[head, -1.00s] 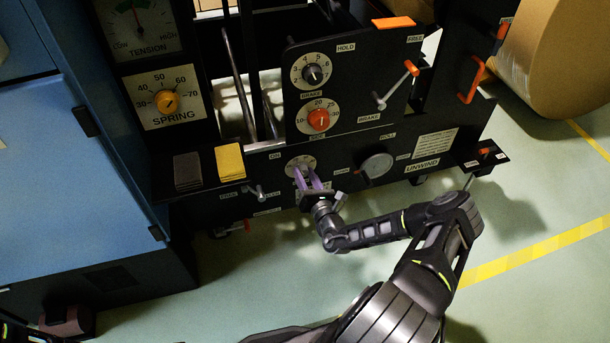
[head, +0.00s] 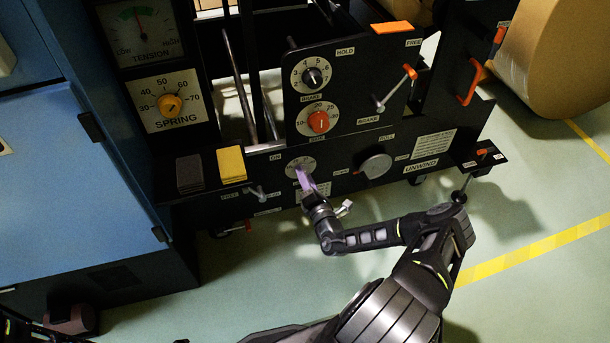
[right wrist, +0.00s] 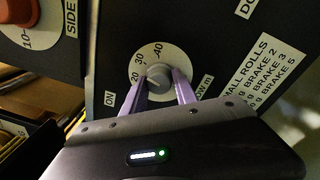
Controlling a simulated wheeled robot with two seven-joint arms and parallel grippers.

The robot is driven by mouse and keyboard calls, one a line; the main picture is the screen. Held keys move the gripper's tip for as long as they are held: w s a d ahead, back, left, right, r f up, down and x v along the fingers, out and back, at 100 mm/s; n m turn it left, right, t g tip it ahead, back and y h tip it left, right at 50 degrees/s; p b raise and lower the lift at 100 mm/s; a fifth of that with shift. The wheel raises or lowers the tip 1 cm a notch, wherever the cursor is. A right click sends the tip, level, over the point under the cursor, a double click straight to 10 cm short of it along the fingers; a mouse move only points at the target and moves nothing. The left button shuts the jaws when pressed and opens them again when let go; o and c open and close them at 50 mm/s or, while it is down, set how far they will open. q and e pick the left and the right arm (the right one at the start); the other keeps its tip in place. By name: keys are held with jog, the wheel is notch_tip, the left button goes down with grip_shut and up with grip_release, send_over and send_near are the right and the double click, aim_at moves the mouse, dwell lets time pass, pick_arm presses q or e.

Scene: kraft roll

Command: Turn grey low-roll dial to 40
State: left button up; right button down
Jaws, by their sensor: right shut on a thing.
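The grey low-roll dial (right wrist: 158,76) is a small round knob on a white disc (right wrist: 160,56) marked 20, 30 and 40. In the right wrist view the 30 lies at its upper left and the 40 above it. I cannot make out a pointer mark on the knob. My right gripper (right wrist: 160,82) is shut on the knob, with one purple finger on each side. In the head view the gripper (head: 303,174) covers the lower part of the disc (head: 298,161), and the knob is hidden. My left gripper is not in view.
Close by on the black panel are an orange dial (head: 319,122), a dark brake dial (head: 313,76) and a round grey disc (head: 376,165). A small metal lever (head: 258,193) sits to the left. The floor (head: 545,210) at the right is clear.

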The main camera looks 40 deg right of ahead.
jog(key=m+h, duration=0.1)
jog(key=m, duration=1)
jog(key=shift+a, duration=0.1)
jog(key=shift+m, duration=0.3)
jog(key=c, duration=1)
grip_release()
jog(key=shift+o, duration=0.2)
jog(key=shift+f, duration=0.1)
jog(key=p+v, duration=0.1)
jog(key=v, duration=0.6)
jog(key=shift+s+a, duration=0.15)
jog(key=shift+s, duration=0.2)
